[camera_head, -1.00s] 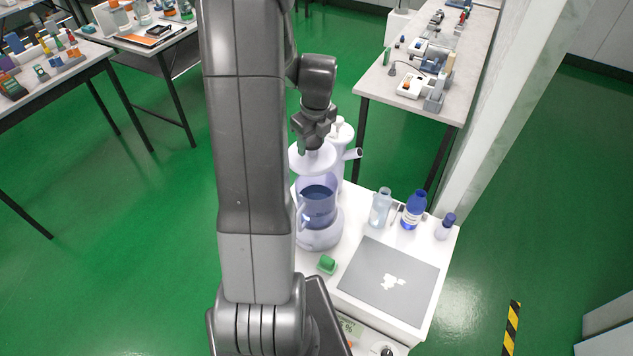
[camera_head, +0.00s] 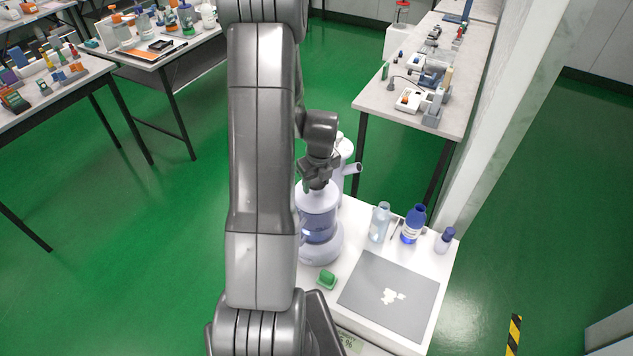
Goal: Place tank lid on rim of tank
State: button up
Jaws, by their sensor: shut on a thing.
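The tank (camera_head: 319,222) is a clear, bluish vessel with dark blue liquid. It stands on a pale round base at the back left of the white table, partly behind my arm. The tank lid (camera_head: 312,200) is a pale disc at the top of the tank. It looks level and at or very near the rim; I cannot tell whether it is fully seated. My gripper (camera_head: 317,186) points down from above and is shut on the lid's top. The fingertips are small and dark here, and the lid's knob is hidden.
A white spouted device (camera_head: 346,165) stands right behind the tank. A clear bottle (camera_head: 379,222), a blue bottle (camera_head: 413,224) and a small capped bottle (camera_head: 445,240) stand to the right. A green object (camera_head: 326,279) and a grey mat (camera_head: 370,300) lie in front.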

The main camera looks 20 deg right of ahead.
aim_at(319, 185)
jog(key=shift+f, duration=0.25)
jog(key=shift+f+b, duration=0.45)
jog(key=shift+f, duration=0.1)
jog(key=o, duration=1)
jog(key=shift+r, duration=0.1)
jog(key=shift+r+p, duration=0.55)
jog(key=shift+r, duration=0.05)
jog(key=r, duration=0.4)
jog(key=s+r, duration=0.1)
jog(key=r, duration=0.6)
jog(key=shift+s+d+r+b, duration=0.1)
jog(key=shift+s+r+b, duration=0.15)
jog(key=shift+r+b, duration=0.1)
